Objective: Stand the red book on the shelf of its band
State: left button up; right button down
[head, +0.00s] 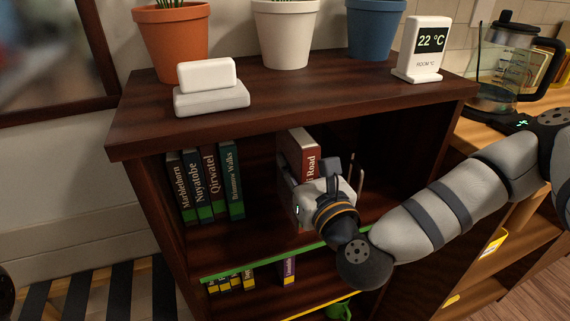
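A red book (306,157) stands upright in the upper compartment of the dark wooden bookcase, its spine facing me with white lettering ending in "Road". The lower part of its spine is hidden. My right gripper (342,172) reaches in from the right, directly in front of the book's lower part. I cannot tell whether its fingers are closed on the book or spread beside it. The shelf under the book has a green band (235,273) along its front edge. The shelf below has a yellow band (303,312). My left gripper is out of view.
Several dark books with green-based spines (205,186) stand at the left of the upper compartment, with a gap before the red book. A coffee press (500,70) is at right.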

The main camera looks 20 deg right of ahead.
jog(key=w, duration=0.7)
jog(key=shift+w+a+r, duration=0.15)
jog(key=shift+w+a, duration=0.05)
jog(key=shift+w, duration=0.15)
notch_tip(320, 180, down, 3)
jog(key=shift+w+f, duration=0.15)
jog(key=shift+f, duration=0.15)
jog(key=shift+f, duration=0.2)
jog(key=c, duration=1.3)
grip_release()
